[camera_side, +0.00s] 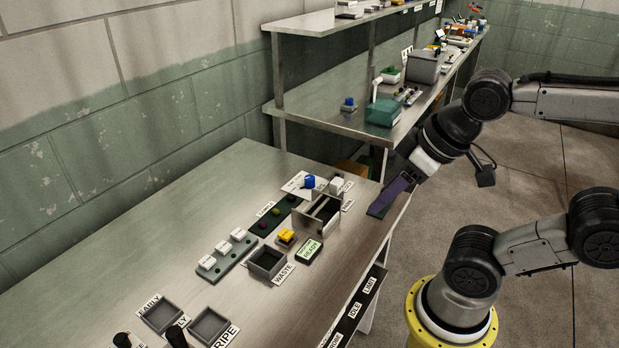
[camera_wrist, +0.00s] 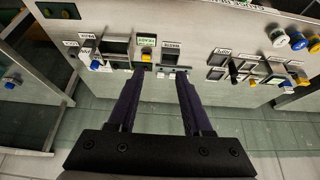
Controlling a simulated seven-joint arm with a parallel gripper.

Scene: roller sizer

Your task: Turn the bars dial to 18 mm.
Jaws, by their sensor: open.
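A small blue knob (camera_side: 309,181) sits on a white marked plate (camera_side: 297,187) behind the grey sizer box (camera_side: 316,215) in the side view. It looks like the bars dial, but its label and reading are too small to make out. A blue knob also shows at left in the wrist view (camera_wrist: 95,65); I cannot tell its setting. My gripper (camera_side: 378,208) has purple fingers and is at the bench's right edge, to the right of the sizer and apart from the knob. In the wrist view my gripper (camera_wrist: 160,73) is open, with nothing between the fingers.
A yellow button (camera_side: 286,236), a green READY display (camera_side: 308,251) and a waste tray (camera_side: 266,263) stand near the sizer. White blocks (camera_side: 222,247) sit on a green strip to the left. Sorting trays (camera_side: 209,326) are at the front. The bench's left part is bare.

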